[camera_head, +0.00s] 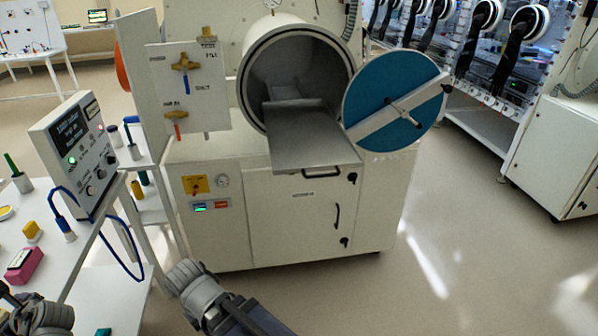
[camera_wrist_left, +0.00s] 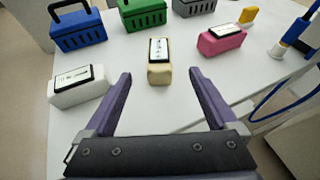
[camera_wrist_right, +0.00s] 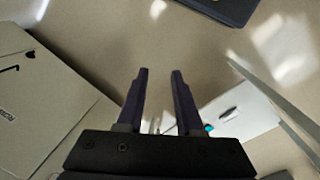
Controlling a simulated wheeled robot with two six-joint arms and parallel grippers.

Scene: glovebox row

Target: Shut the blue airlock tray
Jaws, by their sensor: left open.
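The airlock (camera_head: 262,68) is a white cylinder with a round opening, on top of a white cabinet. Its grey metal tray (camera_head: 310,135) is slid out and sticks forward past the rim, with a dark handle (camera_head: 322,173) under its front edge. The round blue door (camera_head: 375,85) stands open to the right, with a pale bar across it. My left gripper (camera_wrist_left: 160,75) is open and empty above a white table, near a beige box. My right gripper (camera_wrist_right: 160,72) is open and empty above the floor. Both grippers are apart from the airlock; their fingertips do not show in the head view.
The white table (camera_head: 95,255) at the left carries a control box (camera_head: 80,150), a blue cable and a pink box (camera_head: 25,264). A valve panel (camera_head: 190,88) stands left of the airlock. Floor right of the cabinet (camera_head: 300,215) is clear. Other gloveboxes stand farther right.

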